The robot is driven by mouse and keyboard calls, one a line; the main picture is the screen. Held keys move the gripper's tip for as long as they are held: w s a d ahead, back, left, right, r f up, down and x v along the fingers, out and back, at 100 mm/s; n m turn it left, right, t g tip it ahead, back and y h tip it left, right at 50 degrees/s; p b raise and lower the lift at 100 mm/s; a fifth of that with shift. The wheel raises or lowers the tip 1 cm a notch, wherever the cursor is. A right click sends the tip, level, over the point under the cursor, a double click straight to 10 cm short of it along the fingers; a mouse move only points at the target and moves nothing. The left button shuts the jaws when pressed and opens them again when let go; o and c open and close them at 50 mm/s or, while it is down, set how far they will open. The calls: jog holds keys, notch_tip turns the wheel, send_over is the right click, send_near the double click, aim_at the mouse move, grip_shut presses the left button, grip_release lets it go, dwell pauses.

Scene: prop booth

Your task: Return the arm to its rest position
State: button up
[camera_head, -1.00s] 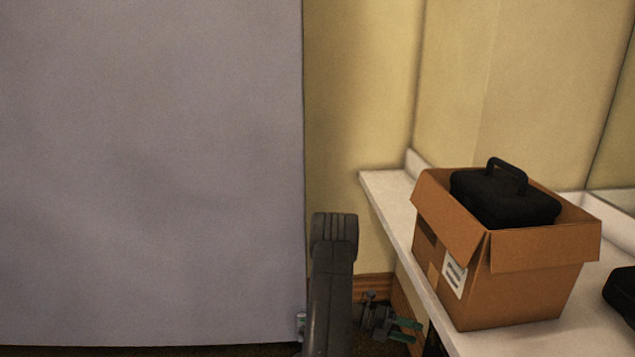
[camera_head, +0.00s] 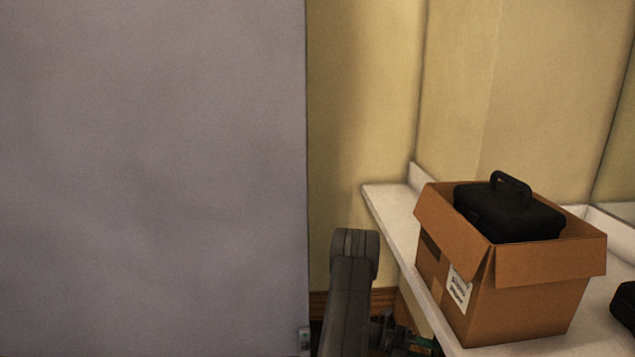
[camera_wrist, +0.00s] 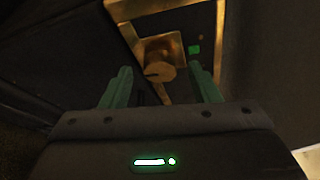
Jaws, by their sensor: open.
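My arm shows at the bottom centre of the head view, its dark link standing upright beside the counter. My gripper (camera_head: 408,342) is low at the bottom edge there, left of the counter front, and partly cut off and hidden behind the counter and my arm. In the wrist view my gripper (camera_wrist: 163,86) has its two green fingers spread wide apart. Nothing is held between them.
A cardboard box (camera_head: 520,292) stands on the white counter (camera_head: 395,215) at the right, with a black case (camera_head: 508,212) in it. Another dark object (camera_head: 625,303) is at the right edge. A large grey panel (camera_head: 150,180) fills the left.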

jog(key=v, duration=1.3)
jog(key=x, duration=1.3)
jog(key=shift+s+d, duration=0.15)
jog(key=shift+d, duration=0.45)
jog(key=shift+a+m+t+y+b, duration=0.1)
jog(key=shift+m+t+y+b, duration=0.25)
jog(key=shift+m, duration=0.55)
jog(key=shift+s+m+t+y+b, duration=0.1)
jog(key=shift+m+t+y+b, duration=0.15)
jog(key=shift+m+t+b, duration=0.5)
jog(key=m+t+b, duration=0.1)
jog(key=m+b, duration=0.1)
jog(key=m, duration=0.1)
jog(key=shift+s+y, duration=0.1)
jog(key=shift+y, duration=0.3)
jog(key=m+t+b, duration=0.1)
jog(key=m+b, duration=0.1)
jog(key=b, duration=0.1)
jog(key=m+t+b, duration=0.1)
jog(key=b, duration=0.2)
jog(key=shift+s+m+y, duration=0.15)
jog(key=shift+m+y, duration=0.15)
jog(key=shift+m, duration=0.05)
jog(key=shift+m+t+b, duration=0.6)
jog(key=shift+t+b, duration=0.1)
jog(key=shift+b, duration=0.45)
jog(key=shift+r+m+b, duration=0.1)
jog(key=shift+m+b, duration=0.2)
jog(key=shift+b, duration=0.15)
